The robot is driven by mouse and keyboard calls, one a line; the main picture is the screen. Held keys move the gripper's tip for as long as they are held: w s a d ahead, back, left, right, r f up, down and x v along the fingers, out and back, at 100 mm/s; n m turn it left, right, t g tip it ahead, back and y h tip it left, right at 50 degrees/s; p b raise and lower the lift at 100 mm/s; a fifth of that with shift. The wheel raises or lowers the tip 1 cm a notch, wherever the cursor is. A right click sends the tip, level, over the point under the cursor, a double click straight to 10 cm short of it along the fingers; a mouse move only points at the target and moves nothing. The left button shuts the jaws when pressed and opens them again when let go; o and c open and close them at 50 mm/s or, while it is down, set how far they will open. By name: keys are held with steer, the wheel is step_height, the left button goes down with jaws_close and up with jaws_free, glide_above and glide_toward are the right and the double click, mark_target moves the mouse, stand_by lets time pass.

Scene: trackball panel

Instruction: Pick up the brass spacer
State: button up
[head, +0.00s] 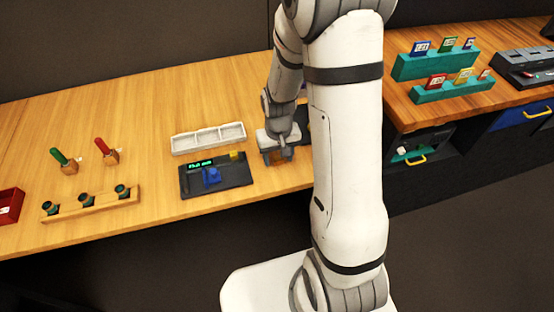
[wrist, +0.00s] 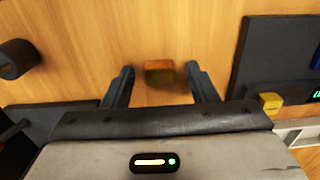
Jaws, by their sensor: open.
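The brass spacer (wrist: 159,73) is a small brown-gold block on the wooden table in the wrist view. My gripper (wrist: 160,78) is open, with one dark finger on either side of the block and a visible gap at each side. The block lies between the fingertips, near their far ends. In the head view my gripper (head: 277,158) points down close to the table, right of the trackball panel (head: 190,184). There it mostly hides the spot where the spacer lies.
The dark panel carries a blue part (head: 211,176) and a yellow block (wrist: 270,103), close beside my gripper. A white divided tray (head: 208,139) stands behind it. A dark cylinder (wrist: 18,58) lies on the other side. A wooden rack (head: 90,207) with several dark rings is further left.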

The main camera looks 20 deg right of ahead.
steer(key=shift+c, duration=0.5)
steer(key=c, duration=1)
